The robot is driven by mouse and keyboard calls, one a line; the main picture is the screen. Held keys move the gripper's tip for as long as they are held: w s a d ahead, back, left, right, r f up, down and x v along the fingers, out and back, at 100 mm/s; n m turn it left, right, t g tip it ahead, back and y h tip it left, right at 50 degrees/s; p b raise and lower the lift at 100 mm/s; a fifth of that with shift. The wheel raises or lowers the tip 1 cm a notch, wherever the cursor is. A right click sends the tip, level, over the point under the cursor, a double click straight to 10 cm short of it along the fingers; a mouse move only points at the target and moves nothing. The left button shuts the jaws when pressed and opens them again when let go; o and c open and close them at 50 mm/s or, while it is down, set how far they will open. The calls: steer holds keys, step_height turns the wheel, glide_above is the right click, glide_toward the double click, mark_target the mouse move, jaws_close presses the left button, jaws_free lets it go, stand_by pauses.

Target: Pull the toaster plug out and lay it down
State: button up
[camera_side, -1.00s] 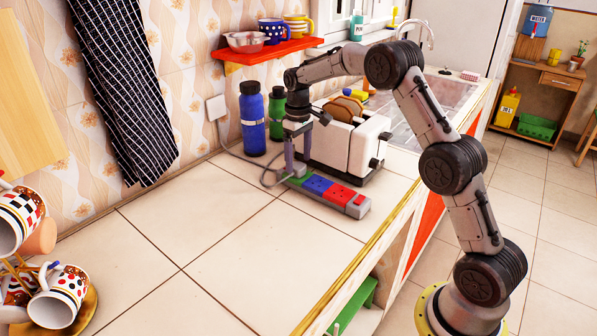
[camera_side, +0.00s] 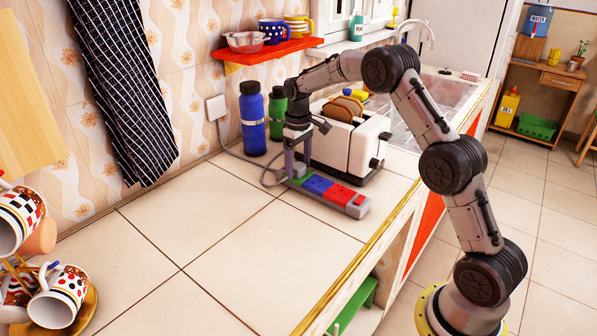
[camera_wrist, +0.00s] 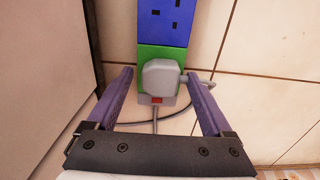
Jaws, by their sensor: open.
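The toaster plug (camera_wrist: 161,76) is light grey and sits in the green socket of the power strip (camera_wrist: 165,24) in the wrist view. Its cord comes off the plug's right side and bends down. In the side view the power strip (camera_side: 337,193) lies on the counter with green, blue and red sections. My gripper (camera_wrist: 164,80) is open, with one purple finger on each side of the plug and a gap showing on both sides. In the side view my gripper (camera_side: 291,172) points down at the strip's left end, where it mostly hides the plug.
The white toaster (camera_side: 340,138) with bread in it stands just behind the strip. A blue bottle (camera_side: 252,120) and a green bottle (camera_side: 277,113) stand to the left. The tiled counter (camera_side: 220,240) in front of the strip is clear.

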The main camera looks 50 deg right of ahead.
mark_target(298, 165)
stand_by(0.5)
jaws_close()
stand_by(0.4)
steer(key=shift+r, duration=3.05)
